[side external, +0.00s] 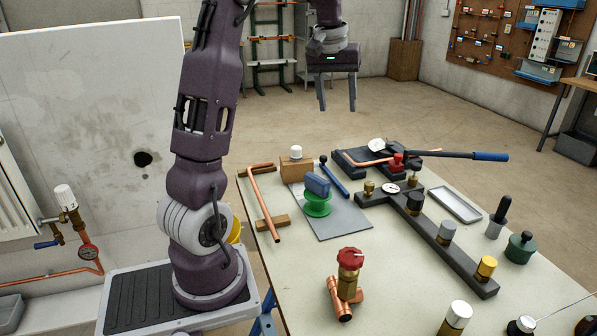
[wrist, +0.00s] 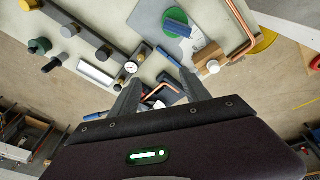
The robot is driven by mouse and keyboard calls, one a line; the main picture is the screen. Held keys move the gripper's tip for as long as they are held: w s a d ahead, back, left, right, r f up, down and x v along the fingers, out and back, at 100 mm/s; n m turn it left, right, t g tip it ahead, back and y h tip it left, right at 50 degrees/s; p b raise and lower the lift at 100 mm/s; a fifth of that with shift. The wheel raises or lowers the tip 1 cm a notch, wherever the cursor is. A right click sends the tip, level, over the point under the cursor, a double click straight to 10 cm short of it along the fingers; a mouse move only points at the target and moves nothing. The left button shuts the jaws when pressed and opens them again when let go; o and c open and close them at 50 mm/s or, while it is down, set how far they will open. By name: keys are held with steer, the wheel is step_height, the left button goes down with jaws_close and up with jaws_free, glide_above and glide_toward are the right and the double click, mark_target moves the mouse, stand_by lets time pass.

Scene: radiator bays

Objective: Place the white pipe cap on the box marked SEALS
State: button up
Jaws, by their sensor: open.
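A small white pipe cap (side external: 296,151) appears to rest upright on top of a brown box (side external: 297,169) near the far left part of the bench. In the wrist view the white cap (wrist: 213,67) shows at the near edge of the brown box (wrist: 207,53). No SEALS lettering can be read on the box. My gripper (side external: 338,106) is open and empty, pointing down, high above and beyond the bench's far edge. In the wrist view its two fingers (wrist: 160,88) are apart with nothing between them.
A blue block (side external: 317,184) sits on a green spool (side external: 317,205) on a grey mat (side external: 340,219). A copper pipe (side external: 263,206) lies left of them. A dark manifold (side external: 425,230) and pipe bender (side external: 375,165) stand right. The near left bench top (side external: 290,270) is clear.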

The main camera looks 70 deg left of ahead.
steer(key=s+d+r+m+t, duration=0.1)
steer(key=d, duration=0.5)
steer(key=s+d+r+m, duration=0.2)
steer(key=d, duration=0.3)
steer(key=s+d+f+m+t, duration=0.1)
steer(key=s+d+f+m, duration=0.2)
steer(key=s+d, duration=0.5)
steer(key=s+d+f+m+t+h, duration=0.1)
steer(key=s+d+f+m, duration=0.2)
steer(key=s+d, duration=0.6)
steer(key=shift+d+m, duration=0.65)
steer(key=shift+m, duration=0.25)
